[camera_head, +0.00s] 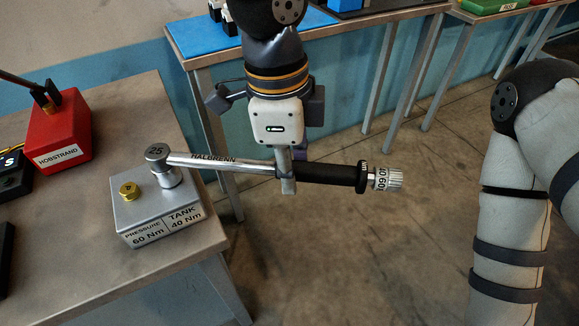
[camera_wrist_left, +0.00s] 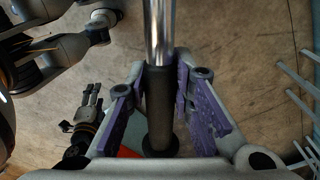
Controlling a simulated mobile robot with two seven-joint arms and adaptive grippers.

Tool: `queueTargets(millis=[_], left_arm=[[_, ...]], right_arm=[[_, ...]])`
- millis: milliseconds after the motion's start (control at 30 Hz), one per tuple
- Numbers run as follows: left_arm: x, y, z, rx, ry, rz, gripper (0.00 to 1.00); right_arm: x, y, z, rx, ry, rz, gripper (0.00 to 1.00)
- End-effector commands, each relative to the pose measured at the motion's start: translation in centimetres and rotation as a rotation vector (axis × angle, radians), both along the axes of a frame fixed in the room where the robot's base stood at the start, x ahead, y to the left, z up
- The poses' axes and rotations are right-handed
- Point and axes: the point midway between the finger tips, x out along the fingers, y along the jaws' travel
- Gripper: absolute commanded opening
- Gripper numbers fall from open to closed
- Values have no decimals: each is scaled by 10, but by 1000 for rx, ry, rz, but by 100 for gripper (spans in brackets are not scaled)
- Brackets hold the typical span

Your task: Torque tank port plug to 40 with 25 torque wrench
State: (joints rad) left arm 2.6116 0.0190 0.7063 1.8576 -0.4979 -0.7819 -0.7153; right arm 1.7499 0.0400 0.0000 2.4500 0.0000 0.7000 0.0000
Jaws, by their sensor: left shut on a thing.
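The torque wrench (camera_head: 230,164), marked 25 on its round head (camera_head: 158,153), lies roughly level. Its head and socket stand over the tank port of the grey block (camera_head: 150,218), above the label TANK 40 Nm; the plug there is hidden. A brass plug (camera_head: 129,190) shows on the pressure side, labelled 60 Nm. My left gripper (camera_head: 287,172) is shut on the wrench where the steel shaft meets the black handle (camera_head: 330,173). The left wrist view shows the handle (camera_wrist_left: 159,115) between purple finger pads. My right arm is at the right; its gripper is out of the head view.
A red box (camera_head: 57,136) labelled HOBSTRAND and dark devices stand at the left of the metal table (camera_head: 95,270). Another bench (camera_head: 345,22) with a blue mat (camera_head: 200,37) runs behind. The floor (camera_head: 370,240) under the handle end is open.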

Motion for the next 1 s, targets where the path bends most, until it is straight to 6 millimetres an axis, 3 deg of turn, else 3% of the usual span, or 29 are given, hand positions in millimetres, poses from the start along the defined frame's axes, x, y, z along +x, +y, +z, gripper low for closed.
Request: queueTargets(millis=[233, 1000], left_arm=[[1, 0, 5, -1, -4, -1, 0], [0, 0, 49, -2, -4, -1, 0]], right_arm=[[0, 0, 0, 0, -2, 0, 47], [0, 0, 0, 0, -2, 0, 47]])
